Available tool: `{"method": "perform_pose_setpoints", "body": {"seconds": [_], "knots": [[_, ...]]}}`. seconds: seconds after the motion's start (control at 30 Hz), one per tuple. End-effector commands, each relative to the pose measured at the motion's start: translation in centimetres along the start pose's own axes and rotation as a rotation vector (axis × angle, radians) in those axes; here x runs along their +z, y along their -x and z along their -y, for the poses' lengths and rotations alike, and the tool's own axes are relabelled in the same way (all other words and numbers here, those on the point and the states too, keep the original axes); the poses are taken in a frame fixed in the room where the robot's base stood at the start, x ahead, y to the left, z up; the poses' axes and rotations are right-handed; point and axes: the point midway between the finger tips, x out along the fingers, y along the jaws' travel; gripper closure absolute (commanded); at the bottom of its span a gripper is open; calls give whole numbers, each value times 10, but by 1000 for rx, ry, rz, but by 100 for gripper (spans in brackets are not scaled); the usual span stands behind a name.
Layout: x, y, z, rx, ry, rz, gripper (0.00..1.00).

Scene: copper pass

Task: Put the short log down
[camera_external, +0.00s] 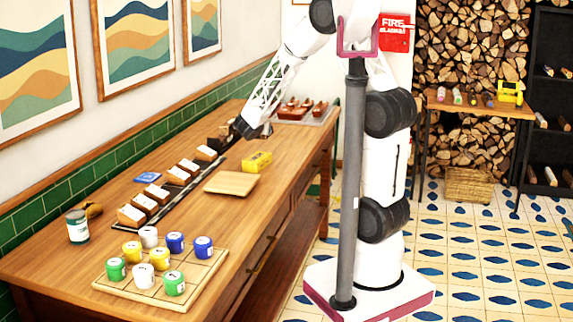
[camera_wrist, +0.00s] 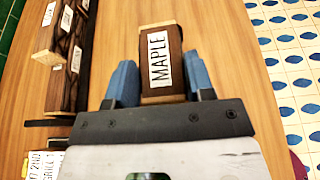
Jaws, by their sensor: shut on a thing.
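A short dark-brown log with a white label reading MAPLE (camera_wrist: 160,62) sits between the blue fingers of my gripper (camera_wrist: 162,85) in the wrist view. My gripper is shut on it, one finger on each side. In the external view my gripper (camera_external: 242,130) is low over the far half of the wooden table (camera_external: 120,258), by the far end of a row of logs. The held log is hard to make out there. I cannot tell whether it touches the table.
A row of labelled logs (camera_external: 158,194) lies on a dark strip to the left; they also show in the wrist view (camera_wrist: 68,60). A yellow block (camera_external: 257,161) and wooden board (camera_external: 231,183) lie nearby. A tray (camera_external: 300,112) is behind.

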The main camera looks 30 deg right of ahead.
Motion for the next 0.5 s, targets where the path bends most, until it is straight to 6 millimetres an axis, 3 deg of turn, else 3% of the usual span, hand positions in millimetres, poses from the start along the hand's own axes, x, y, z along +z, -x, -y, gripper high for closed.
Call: {"method": "perform_pose_setpoints", "body": {"seconds": [0.5], "knots": [[3, -65, 102, -4, 1, -7, 77]]}}
